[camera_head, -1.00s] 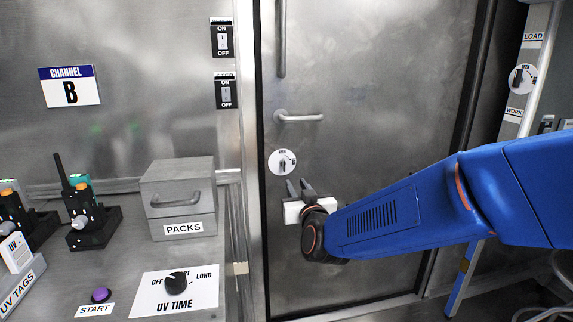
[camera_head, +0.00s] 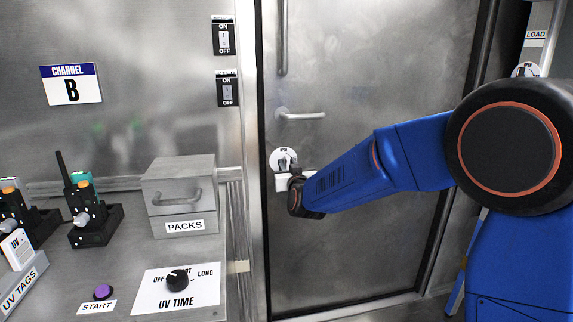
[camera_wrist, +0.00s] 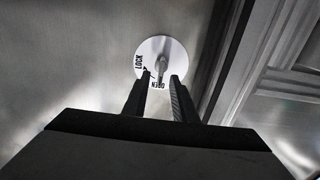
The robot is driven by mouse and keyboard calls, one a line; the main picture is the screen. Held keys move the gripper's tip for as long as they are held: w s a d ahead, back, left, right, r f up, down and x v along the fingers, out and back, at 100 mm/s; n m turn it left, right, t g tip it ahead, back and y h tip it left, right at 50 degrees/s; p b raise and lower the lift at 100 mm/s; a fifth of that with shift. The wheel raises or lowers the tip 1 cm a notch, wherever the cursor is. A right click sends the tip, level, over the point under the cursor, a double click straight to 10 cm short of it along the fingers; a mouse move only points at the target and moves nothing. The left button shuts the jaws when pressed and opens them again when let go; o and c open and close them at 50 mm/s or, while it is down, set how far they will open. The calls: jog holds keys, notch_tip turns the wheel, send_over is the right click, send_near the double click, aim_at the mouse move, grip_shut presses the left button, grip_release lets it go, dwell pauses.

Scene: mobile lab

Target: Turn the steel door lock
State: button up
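The steel door (camera_head: 370,90) is closed. Its lock is a white round plate (camera_head: 283,152) below the door handle (camera_head: 300,116). In the wrist view the lock plate (camera_wrist: 152,50) bears the words LOCK and OPEN, and a small grey turn-knob (camera_wrist: 162,68) stands out at its middle. My gripper (camera_wrist: 162,77) is open, with one finger on each side of the knob's near end. I see a gap between the fingers and cannot tell whether either touches the knob. In the head view my gripper (camera_head: 286,162) covers the lower part of the plate.
To the left, a bench holds a PACKS box (camera_head: 180,195), a UV TIME dial (camera_head: 177,280) and a purple START button (camera_head: 103,292). Two ON/OFF switches (camera_head: 227,89) sit on the wall beside the door frame. The door handle sticks out just above the lock.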

jog(key=shift+x, duration=0.8)
grip_shut()
jog(key=shift+m, duration=0.3)
jog(key=shift+w+d+f+m, duration=0.1)
jog(key=shift+d+f+m, duration=0.1)
jog(key=shift+m, duration=2.7)
jog(key=shift+d+f+m, duration=0.2)
jog(key=shift+m, duration=2.7)
jog(key=shift+w+d+f+m, duration=0.1)
jog(key=shift+d+f+m, duration=0.1)
jog(key=shift+m, duration=2.7)
